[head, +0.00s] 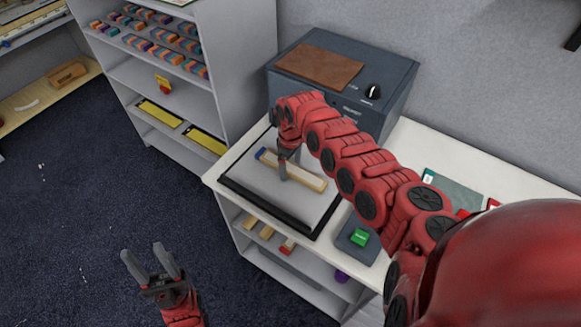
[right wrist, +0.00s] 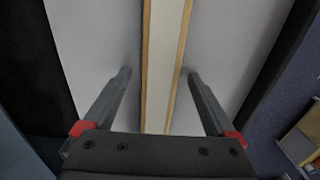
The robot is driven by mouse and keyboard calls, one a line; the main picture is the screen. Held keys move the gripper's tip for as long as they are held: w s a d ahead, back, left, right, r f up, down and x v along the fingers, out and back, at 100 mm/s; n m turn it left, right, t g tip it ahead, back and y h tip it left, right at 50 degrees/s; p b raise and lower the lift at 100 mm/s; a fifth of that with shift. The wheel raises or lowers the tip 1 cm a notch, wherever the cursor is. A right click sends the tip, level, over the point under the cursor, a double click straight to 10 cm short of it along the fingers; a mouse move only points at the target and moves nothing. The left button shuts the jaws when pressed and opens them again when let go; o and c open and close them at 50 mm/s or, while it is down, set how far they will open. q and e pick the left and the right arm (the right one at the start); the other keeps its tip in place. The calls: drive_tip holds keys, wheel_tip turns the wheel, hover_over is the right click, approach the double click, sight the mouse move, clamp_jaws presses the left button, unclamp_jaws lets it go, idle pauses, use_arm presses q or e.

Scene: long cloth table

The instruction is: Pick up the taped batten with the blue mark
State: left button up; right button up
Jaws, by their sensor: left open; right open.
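The taped batten (head: 309,180) is a pale strip with wood-coloured edges and a blue mark (head: 261,154) near its left end. It lies on a light grey board with a black edge (head: 232,187). My right gripper (head: 288,168) points down at the batten, with its fingers open. In the right wrist view the batten (right wrist: 163,45) runs between the two open fingers (right wrist: 158,75), with a gap on each side; the blue mark is not visible there. My left gripper (head: 144,249) is open and empty, over the dark floor at the lower left.
A dark blue-grey box (head: 390,78) with a brown top panel and a knob stands behind the board. A green button on a grey base (head: 360,237) is to the right. Shelves (head: 180,100) stand at the back left. Small blocks (head: 266,232) lie on the shelf below.

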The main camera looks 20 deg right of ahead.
clamp_jaws()
idle(0.4)
drive_tip(key=shift+w+r, duration=0.1)
drive_tip(key=shift+r, duration=0.05)
